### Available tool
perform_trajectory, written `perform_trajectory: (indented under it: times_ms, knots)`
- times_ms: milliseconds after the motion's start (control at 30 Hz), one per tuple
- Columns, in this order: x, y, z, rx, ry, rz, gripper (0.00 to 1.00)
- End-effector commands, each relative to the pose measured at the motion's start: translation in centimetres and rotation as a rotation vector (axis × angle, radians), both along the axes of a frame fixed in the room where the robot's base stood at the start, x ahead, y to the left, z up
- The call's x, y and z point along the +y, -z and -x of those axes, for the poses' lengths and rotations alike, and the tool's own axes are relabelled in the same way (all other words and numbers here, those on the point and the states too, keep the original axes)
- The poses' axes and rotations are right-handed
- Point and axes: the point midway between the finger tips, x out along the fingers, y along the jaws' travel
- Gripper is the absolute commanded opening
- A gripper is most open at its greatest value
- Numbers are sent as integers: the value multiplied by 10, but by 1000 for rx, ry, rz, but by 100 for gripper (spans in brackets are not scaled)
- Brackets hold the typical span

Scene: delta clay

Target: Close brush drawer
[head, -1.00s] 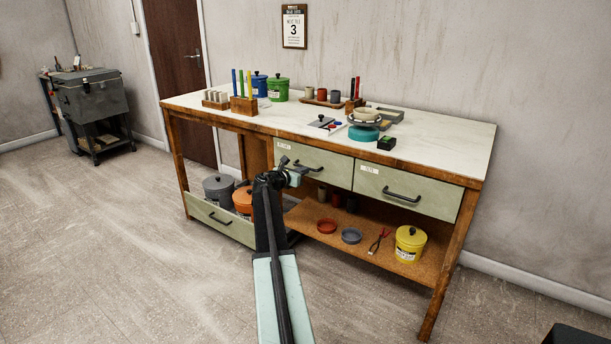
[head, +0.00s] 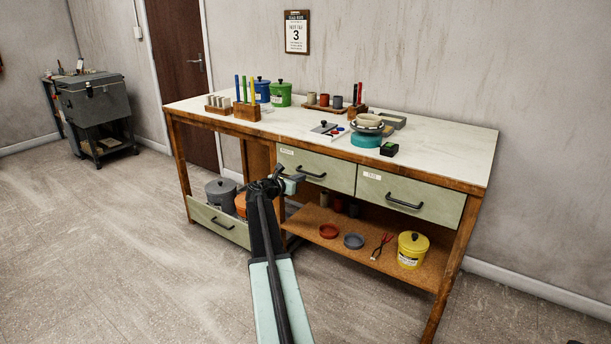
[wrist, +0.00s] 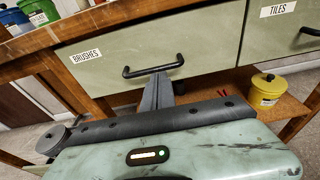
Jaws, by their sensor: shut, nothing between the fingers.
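The brush drawer (head: 335,179) is the left one of two pale green drawers under the worktop. Its front looks about level with the drawer beside it. In the wrist view, its front (wrist: 205,45) carries a BRUSHES label and a dark bar handle (wrist: 153,69). My gripper (head: 299,178) is in front of this drawer, near the handle. In the wrist view, my gripper (wrist: 158,78) is shut and empty, with its fingertips pointing at the drawer front just under the handle. I cannot tell whether they touch it.
The tiles drawer (head: 410,197) is to the right. A low pale drawer or bin (head: 218,224) at lower left holds pots. The shelf (head: 330,246) below holds dishes, pliers and a yellow pot (head: 411,251). The worktop (head: 440,150) bears pots and tools. The floor in front is clear.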

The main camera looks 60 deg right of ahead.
Motion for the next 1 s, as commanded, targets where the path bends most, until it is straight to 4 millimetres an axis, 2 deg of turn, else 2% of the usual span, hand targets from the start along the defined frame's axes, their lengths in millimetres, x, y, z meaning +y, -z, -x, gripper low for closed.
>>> perform_trajectory:
  times_ms: [33,100,200,333,500,800,867,933,967,1000]
  knots:
    - [18,-6,3,1,-2,0,0]
    - [37,-9,2,1,-2,0,0]
    - [61,-13,1,0,-2,-1,0]
    - [82,-16,0,-1,-2,-1,0]
    - [93,-17,0,-1,1,-2,0]
    - [93,-16,-1,-1,1,-2,0]
    - [99,-16,-9,-1,-11,-3,0]
    - [118,-16,-30,-1,-45,-3,0]
    - [130,-16,-44,-1,-67,-3,0]
    - [151,-16,-65,-1,-103,-3,0]
